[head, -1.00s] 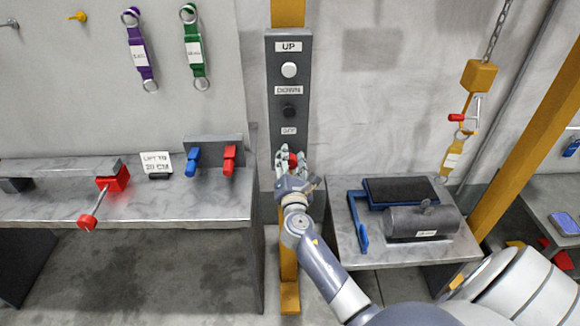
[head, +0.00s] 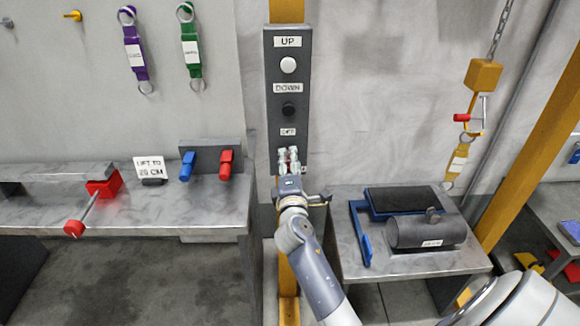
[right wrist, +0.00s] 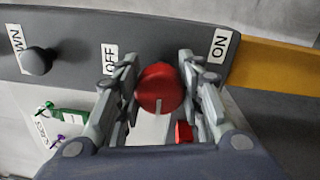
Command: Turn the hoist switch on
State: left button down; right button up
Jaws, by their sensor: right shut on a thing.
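The hoist switch is a round red knob (right wrist: 160,88) low on the grey control panel (head: 271,105). The right wrist view shows it between the OFF label (right wrist: 110,58) and the ON label (right wrist: 219,46), with a white line on the lower part of its face. My right gripper (head: 289,153) is shut on the knob, one finger on each side; it also shows in the right wrist view (right wrist: 159,62). In the head view the fingers mostly hide the knob and the ON label. My left gripper is not in view.
Above the knob are a white UP button (head: 288,65) and a black DOWN button (head: 289,109). A small table (head: 345,268) with a dark cylinder (head: 420,232) stands right, below a hanging hook (head: 476,118).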

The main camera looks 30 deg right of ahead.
jog(key=shift+m, duration=0.3)
jog(key=o, duration=1.1)
jog(key=v, duration=0.7)
jog(key=shift+s+a, duration=0.2)
jog(key=shift+f, duration=0.1)
